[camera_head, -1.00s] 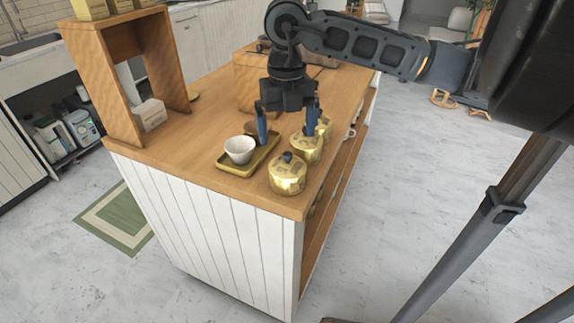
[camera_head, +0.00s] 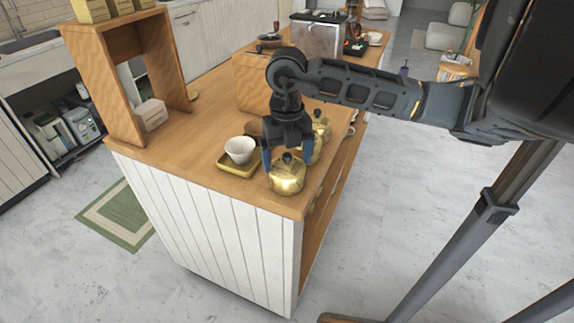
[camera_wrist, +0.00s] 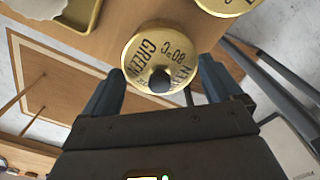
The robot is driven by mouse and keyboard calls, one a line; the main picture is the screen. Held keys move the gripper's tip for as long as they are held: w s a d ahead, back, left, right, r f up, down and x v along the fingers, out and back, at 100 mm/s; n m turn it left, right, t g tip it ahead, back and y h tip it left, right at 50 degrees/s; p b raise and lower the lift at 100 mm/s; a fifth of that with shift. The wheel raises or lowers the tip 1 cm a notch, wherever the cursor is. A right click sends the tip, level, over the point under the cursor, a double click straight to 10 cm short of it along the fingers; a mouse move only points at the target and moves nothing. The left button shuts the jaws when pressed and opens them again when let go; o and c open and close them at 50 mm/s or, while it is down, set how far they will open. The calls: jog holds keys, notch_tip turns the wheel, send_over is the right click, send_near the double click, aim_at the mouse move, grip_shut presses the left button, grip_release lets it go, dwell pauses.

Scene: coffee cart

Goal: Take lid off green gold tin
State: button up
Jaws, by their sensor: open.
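The green gold tin (camera_head: 287,182) stands at the near right corner of the wooden counter, with a dark knob on its lid. In the wrist view its round gold lid (camera_wrist: 145,45) shows "GREEN" and "80°C" lettering and the black knob (camera_wrist: 160,80). My gripper (camera_head: 288,160) is open above this tin, fingers pointing down on either side of the lid area. In the wrist view my gripper (camera_wrist: 160,82) has one blue finger on each side of the knob. I cannot tell whether either finger touches the lid.
A white cup (camera_head: 240,149) sits on a small gold tray (camera_head: 236,172) just left of my gripper. Other gold tins (camera_head: 321,127) stand in a row behind, partly hidden by my gripper. A wooden shelf frame (camera_head: 118,95) stands at the counter's left.

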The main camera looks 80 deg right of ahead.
jog(key=shift+a+f, duration=0.1)
jog(key=c, duration=1.3)
